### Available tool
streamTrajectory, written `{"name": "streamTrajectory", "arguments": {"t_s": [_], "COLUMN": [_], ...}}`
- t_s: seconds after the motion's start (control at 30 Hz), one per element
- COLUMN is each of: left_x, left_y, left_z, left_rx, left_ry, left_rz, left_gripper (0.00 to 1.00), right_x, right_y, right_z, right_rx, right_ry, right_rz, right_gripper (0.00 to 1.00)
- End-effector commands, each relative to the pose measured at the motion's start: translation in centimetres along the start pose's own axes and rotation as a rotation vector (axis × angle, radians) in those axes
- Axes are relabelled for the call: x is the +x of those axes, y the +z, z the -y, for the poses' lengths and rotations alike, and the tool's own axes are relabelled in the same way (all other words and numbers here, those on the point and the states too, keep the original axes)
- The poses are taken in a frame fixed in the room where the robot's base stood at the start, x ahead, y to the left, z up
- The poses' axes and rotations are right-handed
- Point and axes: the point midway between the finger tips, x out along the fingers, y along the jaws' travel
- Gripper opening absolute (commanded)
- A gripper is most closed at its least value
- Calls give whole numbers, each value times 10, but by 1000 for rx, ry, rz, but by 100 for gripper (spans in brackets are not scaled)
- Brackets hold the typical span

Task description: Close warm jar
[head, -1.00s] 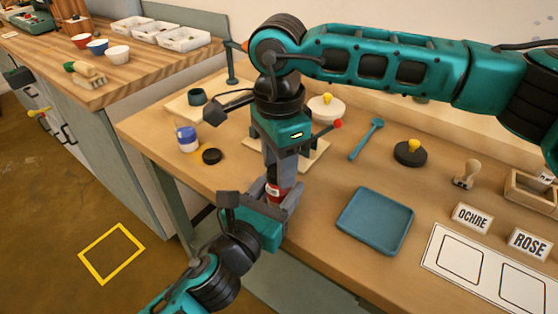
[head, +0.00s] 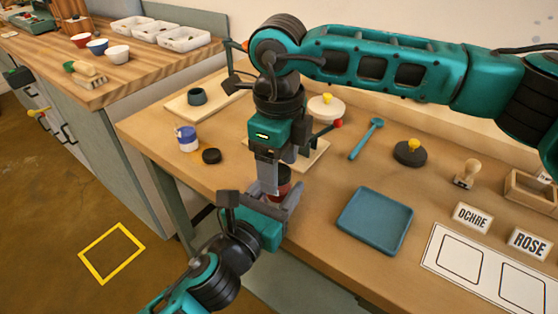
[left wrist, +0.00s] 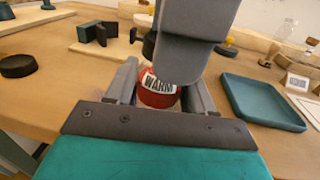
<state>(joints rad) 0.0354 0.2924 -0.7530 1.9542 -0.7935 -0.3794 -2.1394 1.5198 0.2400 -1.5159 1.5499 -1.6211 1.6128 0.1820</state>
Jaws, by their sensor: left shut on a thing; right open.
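The warm jar (head: 283,190) is red with a white WARM label, which shows in the left wrist view (left wrist: 159,84). My left gripper (head: 277,212) is shut around it, holding it upright at the table's front edge. A dark band at the jar's top looks like a lid, but it is partly covered, so how it sits I cannot tell. My right gripper (head: 272,178) is open, pointing down at the jar's top. In the left wrist view its grey finger (left wrist: 186,60) hides much of the jar's top.
A blue jar (head: 187,140) and a black lid (head: 211,156) are on the table at left. A blue tray (head: 375,220) lies right of the jar. Behind are a board (head: 312,155), a blue scoop (head: 366,140) and a black muller (head: 410,153). OCHRE and ROSE signs stand at right.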

Motion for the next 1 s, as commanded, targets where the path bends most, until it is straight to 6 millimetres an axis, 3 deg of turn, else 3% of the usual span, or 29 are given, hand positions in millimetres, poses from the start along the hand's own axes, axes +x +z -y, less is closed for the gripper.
{"name": "streamTrajectory", "arguments": {"t_s": [0.37, 0.8, 1.0], "left_x": [0, 0, 0], "left_y": [0, 0, 0], "left_z": [0, 0, 0], "left_rx": [0, 0, 0], "left_ry": [0, 0, 0], "left_rz": [0, 0, 0], "left_gripper": [0, 0, 0], "right_x": [-8, -94, -116], "right_y": [0, 0, 0], "right_z": [0, 0, 0], "right_rx": [-1, 0, 0], "right_ry": [-1, -2, -1], "right_rz": [2, 3, 1], "right_gripper": [72, 72, 72]}}
